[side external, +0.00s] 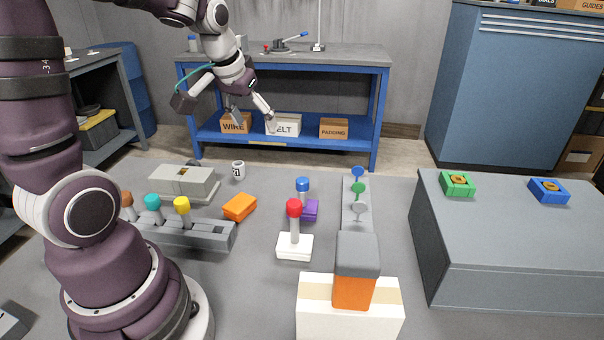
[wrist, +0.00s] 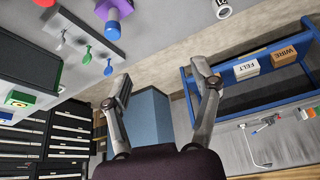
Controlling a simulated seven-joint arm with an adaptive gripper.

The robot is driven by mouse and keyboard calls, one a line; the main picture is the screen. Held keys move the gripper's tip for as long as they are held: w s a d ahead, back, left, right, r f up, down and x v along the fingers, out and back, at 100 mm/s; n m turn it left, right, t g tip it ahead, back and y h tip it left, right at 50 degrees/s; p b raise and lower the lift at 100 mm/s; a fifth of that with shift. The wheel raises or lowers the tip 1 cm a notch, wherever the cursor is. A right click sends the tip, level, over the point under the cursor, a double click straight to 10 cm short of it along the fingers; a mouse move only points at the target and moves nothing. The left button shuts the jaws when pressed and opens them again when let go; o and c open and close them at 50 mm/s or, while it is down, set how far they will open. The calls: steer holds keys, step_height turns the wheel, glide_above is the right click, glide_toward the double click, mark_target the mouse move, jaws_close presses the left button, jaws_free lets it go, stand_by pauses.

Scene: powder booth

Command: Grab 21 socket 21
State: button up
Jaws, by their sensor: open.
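The socket 21 (side external: 238,171) is a small white cylinder with a dark "21" on its side. It stands upright on the grey table, right of a grey block. In the wrist view the socket (wrist: 222,9) is at the top edge, partly cut off. My gripper (side external: 253,122) is raised above the table's far side, clear of the socket. Its fingers are spread wide and empty, and they also show in the wrist view (wrist: 160,82).
An orange block (side external: 239,207) lies close in front of the socket. The grey block (side external: 184,183) is to its left, and a rack with coloured knobs (side external: 190,231) is nearer. A red-topped post (side external: 294,225) stands right. A blue workbench (side external: 283,100) is behind.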

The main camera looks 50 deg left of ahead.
mark_target(238, 163)
steer(key=a+f+n, duration=0.1)
steer(key=a+f, duration=0.3)
steer(key=a+f+n+g, duration=0.1)
steer(key=a+f, duration=0.3)
steer(key=a, duration=0.1)
steer(key=a+f+n, duration=0.1)
steer(key=a+f, duration=0.3)
steer(key=shift+w+a+f+n+y, duration=0.1)
steer(key=shift+w+a+n+y, duration=0.3)
steer(key=x, duration=0.5)
steer(key=shift+w+a+f, duration=0.1)
steer(key=shift+w+f, duration=0.15)
steer(key=shift+f, duration=0.1)
steer(key=shift+c, duration=0.2)
jaws_close()
